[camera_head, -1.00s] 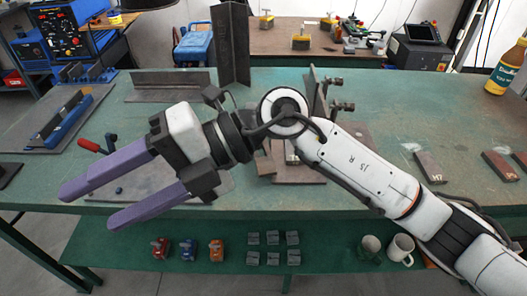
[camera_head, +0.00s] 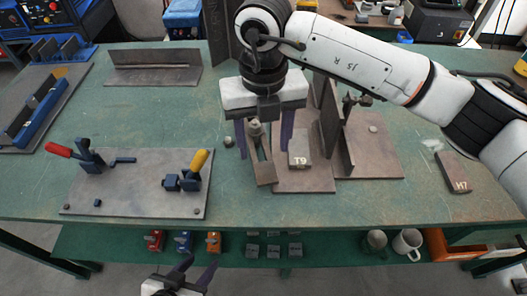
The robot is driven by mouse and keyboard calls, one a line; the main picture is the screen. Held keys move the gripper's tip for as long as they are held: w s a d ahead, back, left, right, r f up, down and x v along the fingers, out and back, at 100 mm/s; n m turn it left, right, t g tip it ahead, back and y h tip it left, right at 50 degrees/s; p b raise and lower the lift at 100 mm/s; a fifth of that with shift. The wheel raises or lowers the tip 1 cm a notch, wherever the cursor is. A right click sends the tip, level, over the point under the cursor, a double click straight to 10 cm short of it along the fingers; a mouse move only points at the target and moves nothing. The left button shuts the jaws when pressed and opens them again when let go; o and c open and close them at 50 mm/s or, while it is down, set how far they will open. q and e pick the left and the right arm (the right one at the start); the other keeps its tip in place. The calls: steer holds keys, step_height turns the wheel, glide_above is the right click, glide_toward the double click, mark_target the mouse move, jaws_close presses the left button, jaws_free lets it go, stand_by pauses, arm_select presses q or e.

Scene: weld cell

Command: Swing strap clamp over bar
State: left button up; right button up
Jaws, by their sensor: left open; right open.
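A strap clamp stands at the left edge of a steel plate (camera_head: 305,186) on the green table. Its brown strap (camera_head: 264,172) slants toward the table's front. A block or short bar marked T9 (camera_head: 299,162) lies to the right of the strap, apart from it. My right gripper (camera_head: 263,150) points down, its purple fingers apart on either side of the clamp's upper end. It is open, and I cannot tell whether it touches the clamp. My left gripper (camera_head: 191,271) is low at the bottom edge, open and empty, in front of the table.
Left of the strap clamp is a plate (camera_head: 135,195) with red-handled (camera_head: 60,149) and yellow-handled (camera_head: 200,160) toggle clamps. Upright steel plates (camera_head: 330,120) stand just right of T9. A block marked H7 (camera_head: 453,172) lies at right. Mugs (camera_head: 407,243) and small parts sit on the lower shelf.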

mark_target(263, 163)
steer(key=shift+f, duration=2.7)
jaws_close()
